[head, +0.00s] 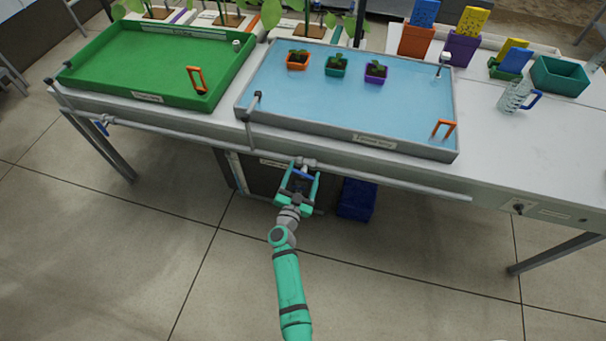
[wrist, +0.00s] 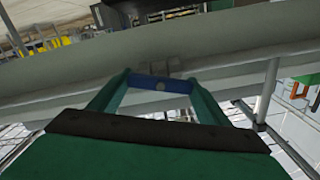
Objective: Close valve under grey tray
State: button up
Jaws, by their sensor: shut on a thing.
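The grey tray (head: 300,126), filled with blue water, sits on the bench with a pipe running below its front edge. The blue valve handle (head: 303,172) is on this pipe under the tray. My gripper (head: 300,177) reaches up to it from the front and is shut on it. In the wrist view my gripper (wrist: 160,82) has its two green fingers on either side of the blue handle (wrist: 158,84), just below the grey pipe. The fingers partly hide the handle, so its exact angle is hard to tell.
Three small potted plants stand in the grey tray. A dark blue crate (head: 356,199) is under the bench, right of my gripper. The floor in front is clear.

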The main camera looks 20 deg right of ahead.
jog(key=m, duration=0.7)
jog(key=shift+s+d+f, duration=0.1)
jog(key=m, duration=0.7)
jog(key=shift+f, duration=0.15)
dwell(0.4)
jog(key=o, duration=1.1)
jog(key=shift+c, duration=0.2)
jog(key=v, duration=1)
jog(key=shift+s+a, duration=0.25)
jog(key=shift+s, duration=0.1)
